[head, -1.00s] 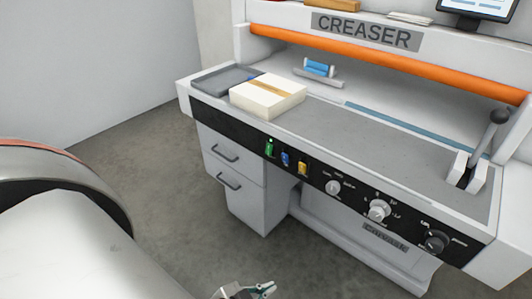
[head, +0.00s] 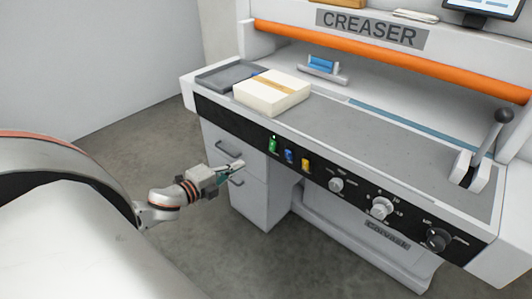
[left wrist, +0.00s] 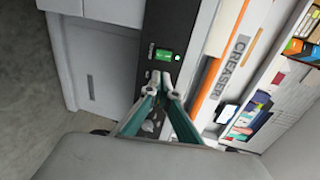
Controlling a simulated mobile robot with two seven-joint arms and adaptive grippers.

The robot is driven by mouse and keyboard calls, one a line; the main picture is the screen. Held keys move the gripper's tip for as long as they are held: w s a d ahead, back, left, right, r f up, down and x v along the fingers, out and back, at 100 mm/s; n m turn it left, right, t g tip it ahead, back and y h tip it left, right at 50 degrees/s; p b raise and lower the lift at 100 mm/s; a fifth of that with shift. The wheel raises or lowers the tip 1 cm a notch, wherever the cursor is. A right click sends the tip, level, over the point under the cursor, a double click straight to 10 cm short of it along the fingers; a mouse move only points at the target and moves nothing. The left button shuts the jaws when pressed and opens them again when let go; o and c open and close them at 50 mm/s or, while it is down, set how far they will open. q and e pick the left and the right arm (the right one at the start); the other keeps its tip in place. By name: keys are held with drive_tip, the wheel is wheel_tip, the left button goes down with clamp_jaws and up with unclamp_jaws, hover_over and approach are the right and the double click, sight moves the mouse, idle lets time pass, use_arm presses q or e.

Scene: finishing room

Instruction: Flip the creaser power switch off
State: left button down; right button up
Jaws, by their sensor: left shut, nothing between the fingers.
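The creaser is a long white machine with a black front panel (head: 232,122). On the panel sit a green switch (head: 273,144), a blue switch (head: 289,156) and a yellow switch (head: 306,165). Their labels are too small to read. My left gripper (head: 238,164) is shut and empty, in front of the drawers, left of and a little below the green switch in the head view. In the left wrist view the closed fingertips (left wrist: 164,86) point toward the panel just below the green switch (left wrist: 165,55), apparently without touching it. My right gripper is not in view.
Three dials, including a middle knob (head: 381,208), sit farther right on the panel. A lever (head: 492,145) stands at the right end. A paper stack (head: 272,93) and grey tray (head: 226,76) lie on top. Drawer handles (head: 229,150) stick out near my left gripper.

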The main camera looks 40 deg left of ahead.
sight(272, 150)
use_arm(q)
drive_tip(key=shift+w, duration=0.1)
drive_tip(key=x, duration=1.4)
drive_tip(key=shift+f+b, duration=0.15)
drive_tip(key=shift+b, duration=0.25)
